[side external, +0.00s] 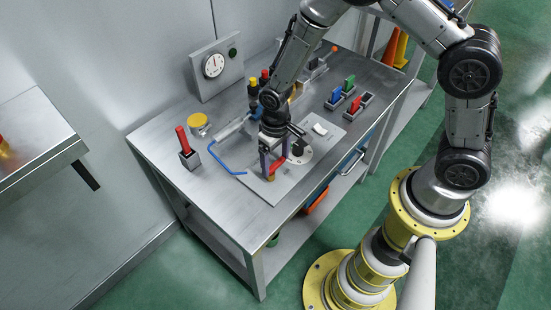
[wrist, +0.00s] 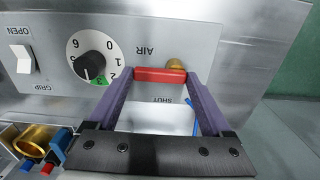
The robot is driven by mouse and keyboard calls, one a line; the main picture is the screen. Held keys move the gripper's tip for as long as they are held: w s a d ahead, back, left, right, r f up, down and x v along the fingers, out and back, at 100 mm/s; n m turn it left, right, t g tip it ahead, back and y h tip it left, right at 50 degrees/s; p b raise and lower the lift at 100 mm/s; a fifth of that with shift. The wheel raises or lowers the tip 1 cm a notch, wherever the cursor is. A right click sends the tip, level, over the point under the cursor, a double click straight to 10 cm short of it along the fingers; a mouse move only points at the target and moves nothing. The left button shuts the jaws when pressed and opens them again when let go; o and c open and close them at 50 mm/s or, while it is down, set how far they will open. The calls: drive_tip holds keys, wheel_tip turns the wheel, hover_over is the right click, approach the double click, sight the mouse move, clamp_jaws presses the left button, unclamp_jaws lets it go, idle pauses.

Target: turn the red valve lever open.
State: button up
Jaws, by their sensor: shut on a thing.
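The red valve lever (wrist: 160,75) lies crosswise between my two purple fingers in the wrist view. My gripper (wrist: 160,80) is shut on it, with one finger at each end. A brass pivot (wrist: 177,63) shows at the lever's right end, beside the word AIR. The word SHUT is printed nearer the gripper, upside down in this view. In the side external view my gripper (side external: 272,170) points down at the grey panel (side external: 290,192), and a bit of the red lever (side external: 279,162) shows between the fingers.
A black dial (wrist: 90,65) and a white switch (wrist: 22,59) share the panel. A blue hose (side external: 222,165) lies left of the gripper. A red-handled block (side external: 185,148), a yellow-lidded jar (side external: 198,122) and a gauge (side external: 214,66) stand on the bench. The front left benchtop is clear.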

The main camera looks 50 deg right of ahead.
sight(276, 164)
drive_tip(key=shift+r, duration=0.1)
drive_tip(key=o, duration=1.2)
drive_tip(key=shift+c, duration=0.2)
wheel_tip(276, 164, up, 14)
